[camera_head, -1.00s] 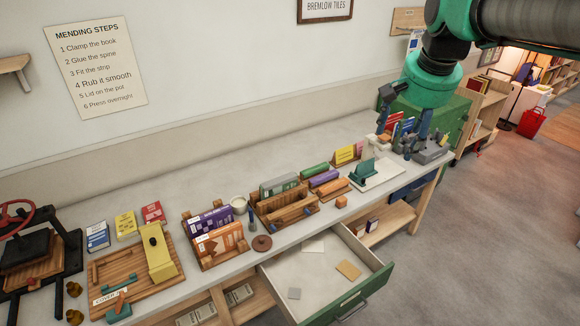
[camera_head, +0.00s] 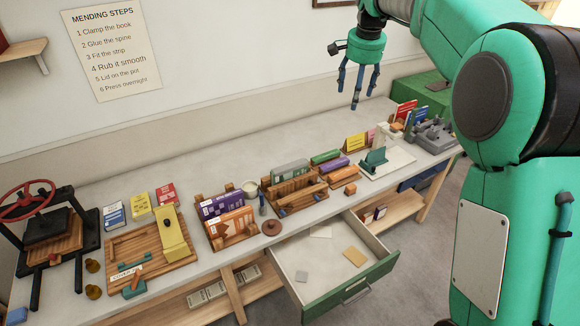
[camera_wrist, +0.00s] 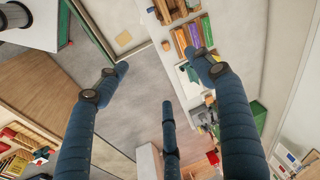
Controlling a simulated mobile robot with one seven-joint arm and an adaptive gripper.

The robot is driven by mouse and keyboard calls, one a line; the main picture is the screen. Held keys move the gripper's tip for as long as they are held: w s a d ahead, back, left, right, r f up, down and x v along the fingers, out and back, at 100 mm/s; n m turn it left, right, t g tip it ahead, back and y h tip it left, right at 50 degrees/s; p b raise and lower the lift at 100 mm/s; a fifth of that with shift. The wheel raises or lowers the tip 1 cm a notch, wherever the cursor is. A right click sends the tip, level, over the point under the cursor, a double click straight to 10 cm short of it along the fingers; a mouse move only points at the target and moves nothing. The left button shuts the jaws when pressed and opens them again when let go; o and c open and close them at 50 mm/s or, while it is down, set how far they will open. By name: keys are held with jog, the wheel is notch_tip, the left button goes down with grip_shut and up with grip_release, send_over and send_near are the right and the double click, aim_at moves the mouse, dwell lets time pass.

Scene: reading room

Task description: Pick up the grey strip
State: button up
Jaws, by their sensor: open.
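A small flat grey piece (camera_head: 301,277), which looks like the grey strip, lies in the open drawer (camera_head: 287,262) under the bench, near its front left. A tan piece (camera_head: 354,257) and a white piece (camera_head: 320,231) lie apart from it in the same drawer. My gripper (camera_head: 356,92) hangs high above the back of the bench, fingers pointing down, open and empty. It is well away from the drawer. In the wrist view the open fingers (camera_wrist: 160,78) hold nothing; the tan piece (camera_wrist: 123,38) shows past them, and I cannot make out the grey piece there.
The bench (camera_head: 240,287) carries a book press (camera_head: 45,235), a wooden board (camera_head: 150,249), racks of books (camera_head: 228,222) and a tool block (camera_head: 433,130). The drawer juts out in front of the bench. Open floor (camera_head: 415,245) lies to its right.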

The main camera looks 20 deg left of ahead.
jog(key=w+a+f+m+p, duration=0.1)
jog(key=w+a+f, duration=0.5)
jog(key=w+a, duration=0.15)
jog(key=m+g+p, duration=0.2)
jog(key=m+p, duration=0.1)
send_over(282, 170)
notch_tip(282, 170, down, 26)
jog(key=shift+r+h, duration=0.2)
jog(key=shift+h, duration=0.2)
jog(key=shift+f, duration=0.15)
notch_tip(282, 170, down, 7)
jog(key=shift+d+r+b, duration=0.1)
jog(key=shift+b, duration=0.7)
jog(key=shift+f, duration=0.75)
